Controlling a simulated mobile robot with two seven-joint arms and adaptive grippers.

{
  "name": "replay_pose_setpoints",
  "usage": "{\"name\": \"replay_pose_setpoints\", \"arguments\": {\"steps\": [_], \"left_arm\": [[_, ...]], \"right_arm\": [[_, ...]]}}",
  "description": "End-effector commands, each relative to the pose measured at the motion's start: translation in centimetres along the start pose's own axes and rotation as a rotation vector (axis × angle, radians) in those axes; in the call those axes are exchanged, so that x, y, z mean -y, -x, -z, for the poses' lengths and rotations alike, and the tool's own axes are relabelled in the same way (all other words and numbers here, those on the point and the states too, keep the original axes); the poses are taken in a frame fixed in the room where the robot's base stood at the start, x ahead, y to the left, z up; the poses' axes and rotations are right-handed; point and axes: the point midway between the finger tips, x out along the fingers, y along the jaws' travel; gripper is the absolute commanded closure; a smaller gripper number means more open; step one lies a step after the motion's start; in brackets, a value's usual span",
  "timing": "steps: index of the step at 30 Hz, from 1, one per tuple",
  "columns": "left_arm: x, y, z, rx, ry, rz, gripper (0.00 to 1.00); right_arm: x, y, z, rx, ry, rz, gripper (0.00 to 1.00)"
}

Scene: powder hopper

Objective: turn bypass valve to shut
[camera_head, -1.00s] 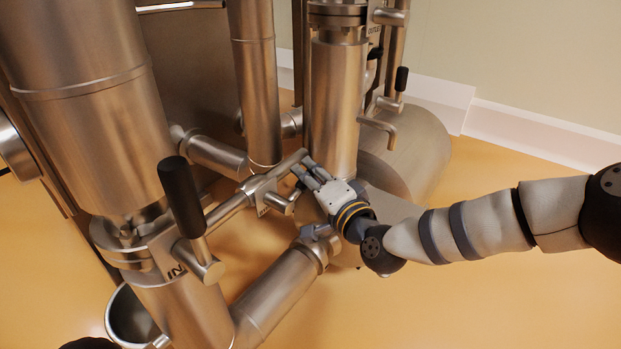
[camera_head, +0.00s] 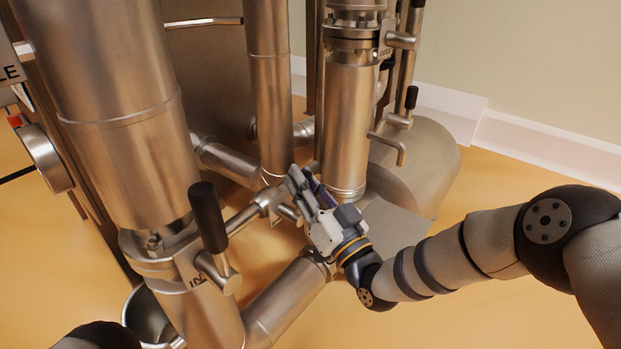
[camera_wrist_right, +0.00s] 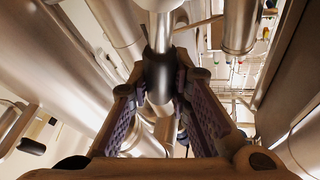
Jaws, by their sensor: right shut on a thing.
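The bypass valve (camera_head: 268,203) sits on the steel pipe between the large front column and the rear pipes. My right gripper (camera_head: 302,182) is at this valve and hides most of its handle in the head view. In the right wrist view, the handle's dark grip (camera_wrist_right: 160,72) is between the two purple-padded fingers (camera_wrist_right: 160,110), at the end of a pale metal rod. The right gripper is shut on this handle. My left gripper is not in view.
An inlet valve with a black handle (camera_head: 207,216) stands upright at the front column, left of my right gripper. Another valve with a black grip (camera_head: 411,98) is at the right rear column. A steel cylinder (camera_head: 430,165) lies behind. Open floor (camera_head: 480,190) is at right.

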Motion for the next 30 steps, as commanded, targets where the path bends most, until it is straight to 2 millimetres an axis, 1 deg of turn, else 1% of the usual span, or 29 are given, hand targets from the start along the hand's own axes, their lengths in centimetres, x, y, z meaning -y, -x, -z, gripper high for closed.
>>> {"name": "replay_pose_setpoints", "arguments": {"steps": [6,15,21,30], "left_arm": [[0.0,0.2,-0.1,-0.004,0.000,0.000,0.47],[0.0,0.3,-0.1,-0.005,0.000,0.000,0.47],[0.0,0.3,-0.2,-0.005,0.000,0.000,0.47],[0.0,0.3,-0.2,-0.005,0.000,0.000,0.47]], "right_arm": [[1.4,0.3,0.0,-0.038,0.152,0.066,1.00],[2.6,0.7,-0.2,-0.074,0.298,0.127,1.00],[3.1,0.9,-0.4,-0.085,0.347,0.150,1.00],[3.5,1.1,-0.7,-0.086,0.362,0.161,1.00]]}}
